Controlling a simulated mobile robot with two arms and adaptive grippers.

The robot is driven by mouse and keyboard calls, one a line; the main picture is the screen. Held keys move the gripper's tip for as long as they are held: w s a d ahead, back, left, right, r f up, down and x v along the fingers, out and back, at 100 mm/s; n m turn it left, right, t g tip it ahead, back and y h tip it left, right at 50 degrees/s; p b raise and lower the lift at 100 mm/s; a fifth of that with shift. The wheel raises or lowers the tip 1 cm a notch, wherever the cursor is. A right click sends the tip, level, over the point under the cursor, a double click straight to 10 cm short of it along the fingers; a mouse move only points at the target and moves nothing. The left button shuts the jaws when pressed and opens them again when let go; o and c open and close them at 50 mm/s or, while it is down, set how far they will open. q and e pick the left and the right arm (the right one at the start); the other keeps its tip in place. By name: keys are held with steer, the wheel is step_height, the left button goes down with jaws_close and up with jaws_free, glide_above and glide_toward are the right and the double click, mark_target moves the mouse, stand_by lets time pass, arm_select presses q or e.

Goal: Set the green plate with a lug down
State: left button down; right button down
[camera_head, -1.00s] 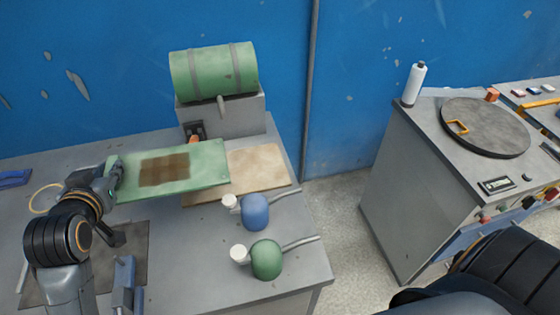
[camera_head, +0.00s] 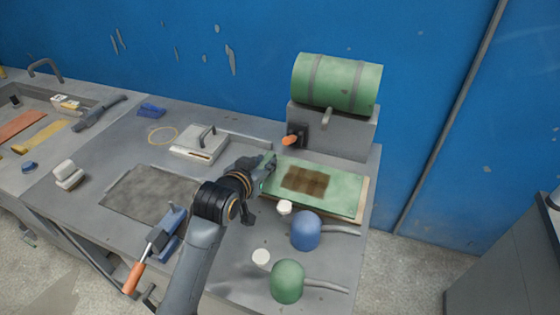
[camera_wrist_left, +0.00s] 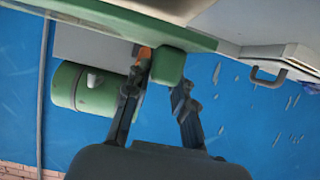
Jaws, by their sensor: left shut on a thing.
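The green plate (camera_head: 345,190) has a brown square patch in its middle and lies flat above the tan board (camera_head: 364,203). Only a thin rim of the board shows at the right and front; I cannot tell whether the plate touches it. My left gripper (camera_head: 266,172) is at the plate's left edge. In the left wrist view the plate (camera_wrist_left: 150,22) crosses the top, and its green lug (camera_wrist_left: 169,66) sits between the fingers of my left gripper (camera_wrist_left: 163,80), which is shut on it. My right gripper is out of view.
A green drum (camera_head: 337,83) on a grey block (camera_head: 345,128) stands behind the plate. A blue flask (camera_head: 306,231) and a green flask (camera_head: 287,283) stand in front. A lidded box (camera_head: 198,145) and a dark mat (camera_head: 145,195) lie to the left.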

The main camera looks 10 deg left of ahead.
arm_select(q)
step_height(320, 180, down, 4)
steer(key=shift+r, duration=0.1)
steer(key=w, duration=0.3)
steer(key=shift+w+d, duration=0.55)
steer(key=shift+w, duration=0.5)
steer(key=shift+w+d+r, duration=0.1)
steer(key=shift+w+d, duration=0.05)
steer(key=shift+w, duration=0.4)
steer(key=shift+w+d+r, duration=0.1)
steer(key=shift+w, duration=0.45)
steer(key=shift+w+f+p, duration=0.35)
steer(key=shift+f+p, duration=0.05)
steer(key=shift+f, duration=0.35)
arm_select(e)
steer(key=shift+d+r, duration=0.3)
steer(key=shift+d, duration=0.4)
arm_select(q)
steer(key=shift+s, duration=0.1)
steer(key=c, duration=1.1)
jaws_free()
steer(key=shift+f, duration=0.25)
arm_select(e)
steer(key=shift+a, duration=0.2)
